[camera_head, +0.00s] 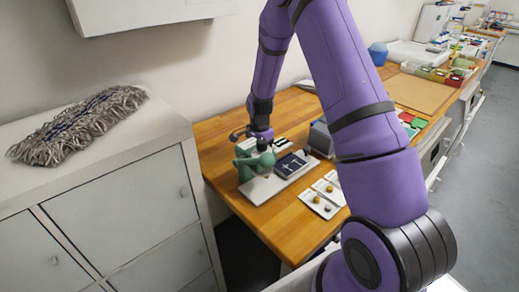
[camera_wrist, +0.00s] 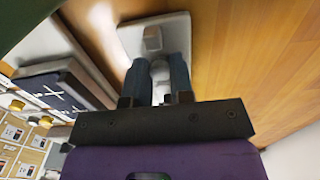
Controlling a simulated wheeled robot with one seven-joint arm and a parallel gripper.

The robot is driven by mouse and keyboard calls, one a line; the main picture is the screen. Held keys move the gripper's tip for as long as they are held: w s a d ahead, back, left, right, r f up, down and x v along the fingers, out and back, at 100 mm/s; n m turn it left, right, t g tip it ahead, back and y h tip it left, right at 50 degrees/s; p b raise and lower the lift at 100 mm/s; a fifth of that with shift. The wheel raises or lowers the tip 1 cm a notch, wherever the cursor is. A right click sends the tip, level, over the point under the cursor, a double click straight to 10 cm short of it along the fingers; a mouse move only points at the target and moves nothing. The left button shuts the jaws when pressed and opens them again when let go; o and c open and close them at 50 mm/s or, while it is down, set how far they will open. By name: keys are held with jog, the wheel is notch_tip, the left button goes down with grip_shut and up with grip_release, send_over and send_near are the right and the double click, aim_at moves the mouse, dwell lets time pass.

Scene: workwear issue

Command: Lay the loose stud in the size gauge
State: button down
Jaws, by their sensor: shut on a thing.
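My gripper (camera_wrist: 161,62) is shut in the wrist view, with a small pale grey rounded thing (camera_wrist: 159,72) between its two dark blue fingers. This may be the loose stud; the fingers hide much of it. A white plate with rounded corners (camera_wrist: 176,29) lies just beyond the fingertips and bears a grey block (camera_wrist: 152,38). In the head view my gripper (camera_head: 263,145) is low over the bench beside a green tool (camera_head: 252,164); the held thing cannot be made out there. I cannot tell for sure which thing is the size gauge.
A dark blue panel with white crosses (camera_head: 290,165) lies on a pale board (camera_head: 257,190). White cards with yellow and dark studs (camera_head: 318,205) lie nearer the front edge. A grey box (camera_head: 320,138) stands behind. The wooden bench (camera_wrist: 240,60) is bare to the right in the wrist view.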

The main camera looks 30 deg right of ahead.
jog(key=shift+f, duration=0.15)
jog(key=c, duration=1)
grip_release()
jog(key=s+a+r+n+t, duration=0.1)
jog(key=s+a+r+n, duration=0.15)
jog(key=r, duration=0.95)
jog(key=s+a+r+n, duration=0.15)
jog(key=s+r, duration=0.25)
jog(key=r, duration=0.9)
jog(key=s+a+r+n+t, duration=0.1)
jog(key=s+r+n, duration=0.3)
jog(key=s, duration=0.5)
jog(key=s+a+r+n+t, duration=0.1)
jog(key=s+r+n, duration=0.3)
jog(key=s, duration=0.5)
jog(key=s+a+r+n+t, duration=0.2)
jog(key=s+r, duration=0.3)
jog(key=s, duration=0.5)
jog(key=shift+a+n, duration=0.4)
jog(key=shift+n, duration=0.5)
